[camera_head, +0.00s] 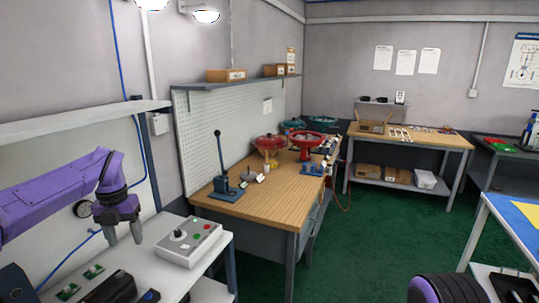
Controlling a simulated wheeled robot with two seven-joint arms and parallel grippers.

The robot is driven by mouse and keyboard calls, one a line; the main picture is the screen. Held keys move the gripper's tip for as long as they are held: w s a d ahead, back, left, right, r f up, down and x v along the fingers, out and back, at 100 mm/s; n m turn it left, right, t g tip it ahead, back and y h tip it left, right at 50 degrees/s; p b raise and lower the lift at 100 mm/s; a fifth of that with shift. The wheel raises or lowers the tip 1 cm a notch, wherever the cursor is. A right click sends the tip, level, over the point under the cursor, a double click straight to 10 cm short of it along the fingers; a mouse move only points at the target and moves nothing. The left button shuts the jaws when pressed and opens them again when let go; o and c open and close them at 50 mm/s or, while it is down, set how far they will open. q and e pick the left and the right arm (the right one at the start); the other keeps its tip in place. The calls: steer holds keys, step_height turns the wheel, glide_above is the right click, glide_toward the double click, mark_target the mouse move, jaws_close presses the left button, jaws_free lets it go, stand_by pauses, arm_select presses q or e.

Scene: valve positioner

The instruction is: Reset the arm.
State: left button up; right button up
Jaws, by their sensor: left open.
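My left arm (60,196), purple with dark joints, reaches in from the left edge. It ends in my dark grey left gripper (123,236), which points down with its two fingers apart and nothing between them. The gripper is left of a light grey control box (189,241) with a black knob and coloured buttons, above the pale bench (150,268). A purple and black part of my right arm (448,289) shows at the bottom right. My right gripper is not in view.
A wooden workbench (250,207) holds a tall lever (222,160), a red valve (305,143) and other valve parts. Small green-topped items (69,291) lie on the near bench. A blue-edged table (511,225) stands at right. Open green floor (375,240) lies between.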

arm_select(q)
step_height(320, 180, down, 11)
steer(key=m+t+y+b, duration=0.1)
steer(key=m+t+y, duration=0.2)
steer(key=m+y, duration=0.45)
steer(key=s+d+f+m+t+b, duration=0.1)
steer(key=s+d+f+m+t, duration=0.2)
steer(key=f, duration=0.4)
steer(key=s+d+f+m+b, duration=0.1)
steer(key=s+d+f+m, duration=0.15)
steer(key=f+m, duration=0.3)
steer(key=s+d+f+m+t+b, duration=0.1)
steer(key=s+d+f+m+t, duration=0.2)
steer(key=f, duration=0.4)
steer(key=s+f+m+g+h+b, duration=0.1)
steer(key=s+f+m, duration=0.3)
steer(key=s, duration=0.6)
steer(key=s+a+f+m+g+h+b, duration=0.1)
steer(key=s+f+m+g+b, duration=0.2)
steer(key=s+f, duration=0.4)
steer(key=s+a+f+m+g+h+b, duration=0.1)
steer(key=s+f+m, duration=0.4)
steer(key=s, duration=0.9)
steer(key=shift+f+g+h+b, duration=0.4)
steer(key=shift+f+h+b, duration=0.1)
steer(key=shift+h, duration=0.05)
arm_select(e)
step_height(320, 180, down, 10)
steer(key=shift+s, duration=0.4)
